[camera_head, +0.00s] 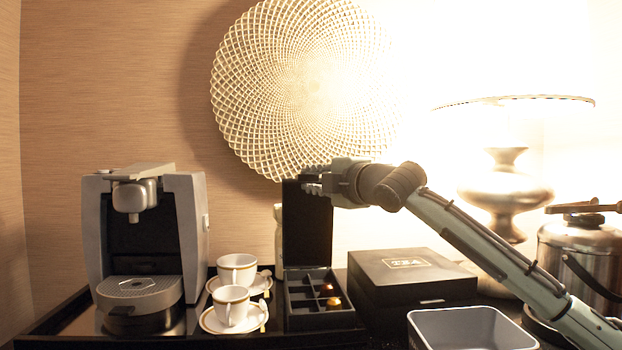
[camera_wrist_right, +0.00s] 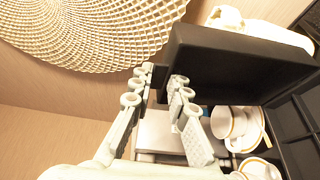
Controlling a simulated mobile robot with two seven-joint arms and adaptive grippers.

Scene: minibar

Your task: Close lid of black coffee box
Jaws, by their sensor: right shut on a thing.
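The black coffee box (camera_head: 292,322) stands open on the counter, with a few capsules in its divided compartments. Its lid (camera_head: 307,228) stands upright at the back of the box. My right gripper (camera_head: 312,180) is at the top edge of the lid, reaching in from the right, and is shut on it. In the right wrist view the dark lid (camera_wrist_right: 240,65) extends right from the fingertips (camera_wrist_right: 163,85), and part of the open box (camera_wrist_right: 295,120) shows at the right edge. My left gripper is not in view.
A coffee machine (camera_head: 188,225) and two white cups (camera_head: 232,305) on saucers stand left of the box. A closed black tea box (camera_head: 415,278) is close on the right. A grey bin (camera_head: 470,328), metal bucket (camera_head: 585,255) and lamp (camera_head: 505,195) are further right.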

